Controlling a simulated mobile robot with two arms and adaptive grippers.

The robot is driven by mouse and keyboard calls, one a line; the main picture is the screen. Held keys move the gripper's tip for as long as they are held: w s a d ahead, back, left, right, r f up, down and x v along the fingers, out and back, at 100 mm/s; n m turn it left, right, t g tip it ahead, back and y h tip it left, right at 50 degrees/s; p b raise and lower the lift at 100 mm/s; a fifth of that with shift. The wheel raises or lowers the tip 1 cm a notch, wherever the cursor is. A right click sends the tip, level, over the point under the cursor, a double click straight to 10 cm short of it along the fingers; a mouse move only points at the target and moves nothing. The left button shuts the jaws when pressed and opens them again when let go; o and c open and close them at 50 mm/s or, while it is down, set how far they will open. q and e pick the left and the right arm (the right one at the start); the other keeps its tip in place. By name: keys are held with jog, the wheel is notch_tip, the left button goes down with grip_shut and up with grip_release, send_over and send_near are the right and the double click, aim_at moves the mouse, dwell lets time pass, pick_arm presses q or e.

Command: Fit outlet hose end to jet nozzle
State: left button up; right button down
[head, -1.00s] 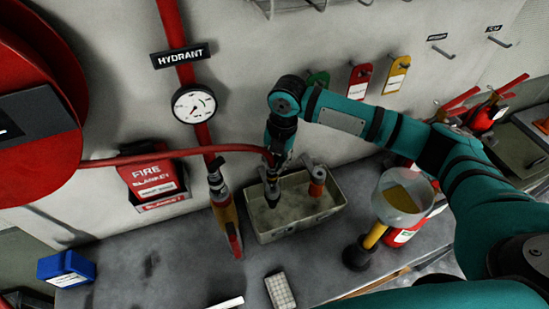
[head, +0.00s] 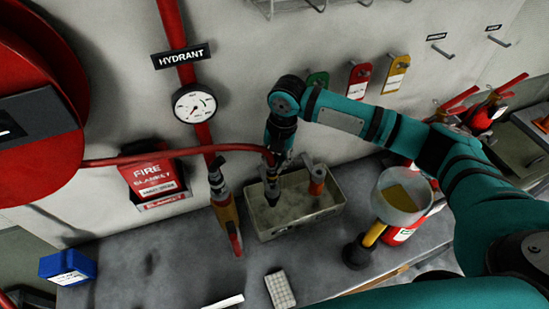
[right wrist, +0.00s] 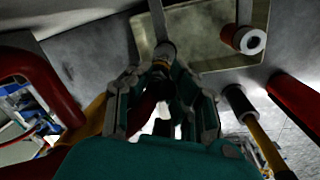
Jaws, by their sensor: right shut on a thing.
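The red hose (head: 190,153) runs from the reel at the left to my right gripper (head: 272,165), which is shut on its end over the tray. Directly under the gripper a dark nozzle with a grey collar (head: 272,190) points down into the tray. Hose end and nozzle line up closely, but I cannot tell whether they are joined. In the right wrist view the fingers (right wrist: 161,82) close around the hose, and a grey ring (right wrist: 164,52) shows just beyond them. My left gripper is out of view.
The beige tray (head: 297,230) sits on the grey bench. A white block (head: 280,290) lies in front, a blue box (head: 68,267) far left.

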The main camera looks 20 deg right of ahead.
jog(key=shift+f+b, duration=0.5)
jog(key=shift+f, duration=0.95)
jog(key=c, duration=1.2)
grip_release()
jog(key=shift+o, duration=0.2)
jog(key=shift+r, duration=0.1)
